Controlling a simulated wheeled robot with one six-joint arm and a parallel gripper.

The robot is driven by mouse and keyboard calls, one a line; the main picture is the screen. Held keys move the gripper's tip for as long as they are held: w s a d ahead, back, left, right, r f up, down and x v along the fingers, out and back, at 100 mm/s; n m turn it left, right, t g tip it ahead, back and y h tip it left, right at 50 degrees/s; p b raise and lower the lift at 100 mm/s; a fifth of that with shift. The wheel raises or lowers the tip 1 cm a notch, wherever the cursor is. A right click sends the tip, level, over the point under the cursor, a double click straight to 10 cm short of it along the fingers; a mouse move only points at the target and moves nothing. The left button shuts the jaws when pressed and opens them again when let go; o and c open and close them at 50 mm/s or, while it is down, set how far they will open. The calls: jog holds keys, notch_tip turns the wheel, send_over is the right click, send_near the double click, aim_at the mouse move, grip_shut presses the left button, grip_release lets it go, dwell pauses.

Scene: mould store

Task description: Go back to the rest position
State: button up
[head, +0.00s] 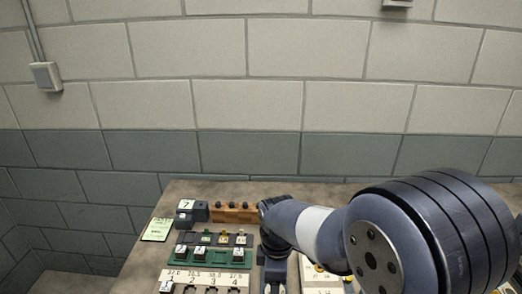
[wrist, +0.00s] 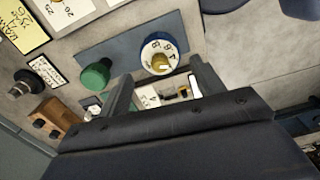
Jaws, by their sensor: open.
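My gripper (wrist: 165,82) is open in the wrist view, its two dark fingers spread apart with nothing held between them. Beyond the fingers lie a white numbered dial (wrist: 152,47) with a blue rim and brass centre, and a green round knob (wrist: 95,77) on a blue-grey strip (wrist: 120,38). In the head view my arm reaches in from the right and bends down over the table (head: 190,190); the fingertips are not clear there.
In the head view, a wooden block (head: 235,214) with dark pegs, a green tray (head: 200,262), a numbered white strip (head: 205,281) and a green note (head: 157,230) lie left of my arm. The wrist view shows a black knob (wrist: 22,88) and yellow note (wrist: 22,25). A block wall stands behind.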

notch_tip(320, 180, down, 3)
jog(key=shift+r+b, duration=0.1)
jog(key=shift+b, duration=0.7)
jog(key=shift+r+m+p, duration=0.25)
jog(key=shift+m+p, duration=0.05)
jog(key=shift+m, duration=0.9)
jog(key=m, duration=0.3)
jog(key=shift+m, duration=0.4)
jog(key=m, duration=0.4)
jog(key=shift+m+b, duration=0.35)
jog(key=shift+m, duration=0.05)
notch_tip(320, 180, up, 9)
jog(key=p, duration=0.6)
jog(key=shift+f+p, duration=0.2)
jog(key=shift+p, duration=0.15)
jog(key=shift+d, duration=0.1)
